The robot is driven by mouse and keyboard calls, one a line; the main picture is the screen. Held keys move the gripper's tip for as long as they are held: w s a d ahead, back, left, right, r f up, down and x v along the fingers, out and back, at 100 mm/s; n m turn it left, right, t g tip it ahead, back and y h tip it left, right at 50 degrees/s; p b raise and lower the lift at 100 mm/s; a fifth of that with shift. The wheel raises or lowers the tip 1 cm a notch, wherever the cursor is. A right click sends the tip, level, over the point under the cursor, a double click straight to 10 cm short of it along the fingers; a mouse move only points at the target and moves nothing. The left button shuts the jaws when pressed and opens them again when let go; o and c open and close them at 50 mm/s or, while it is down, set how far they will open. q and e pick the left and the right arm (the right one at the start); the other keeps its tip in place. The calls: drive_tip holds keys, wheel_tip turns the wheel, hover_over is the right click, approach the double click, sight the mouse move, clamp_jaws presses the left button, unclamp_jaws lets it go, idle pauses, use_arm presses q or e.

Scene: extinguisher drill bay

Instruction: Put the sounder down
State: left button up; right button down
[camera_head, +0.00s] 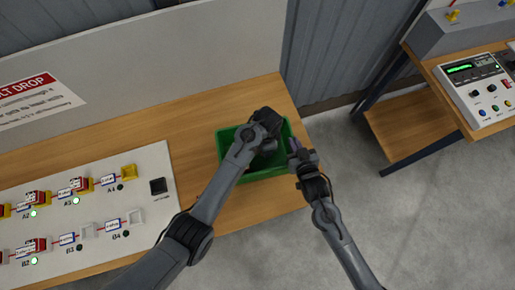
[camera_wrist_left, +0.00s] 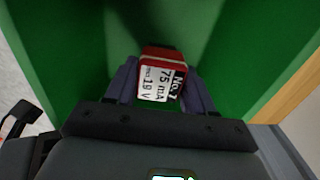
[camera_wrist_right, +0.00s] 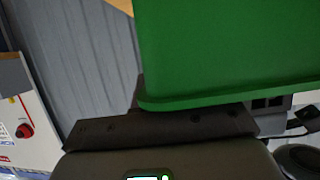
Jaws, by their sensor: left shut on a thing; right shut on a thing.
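The sounder (camera_wrist_left: 160,77) is a small red block with a white label reading "No.1", "75 mA" and "19 V". My left gripper (camera_wrist_left: 160,88) is shut on it, one finger on each side, inside the green bin (camera_wrist_left: 70,40). In the head view the left wrist hides the sounder over the bin (camera_head: 222,150). I cannot tell whether the sounder touches the bin floor. My right gripper (camera_head: 296,150) is at the bin's right side, shut on its wall; in the right wrist view the bin wall (camera_wrist_right: 230,50) fills much of the picture and hides the fingertips.
The bin stands at the right end of the wooden table (camera_head: 190,120). A white panel (camera_head: 155,160) with several labelled red blocks and yellow or white holders lies to the left. A gap of bare floor separates the table from a side bench with a control box (camera_head: 480,92).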

use_arm(q)
drive_tip(key=shift+s+f, duration=0.2)
drive_tip(key=shift+f, duration=0.8)
drive_tip(key=shift+s+f, duration=0.15)
drive_tip(key=shift+f, duration=0.85)
drive_tip(key=shift+f, duration=0.1)
drive_tip(key=o, duration=1.2)
drive_tip(key=shift+o, duration=0.2)
drive_tip(key=shift+r, duration=2.1)
use_arm(e)
drive_tip(key=c, duration=1.2)
unclamp_jaws()
drive_tip(key=shift+o, duration=0.2)
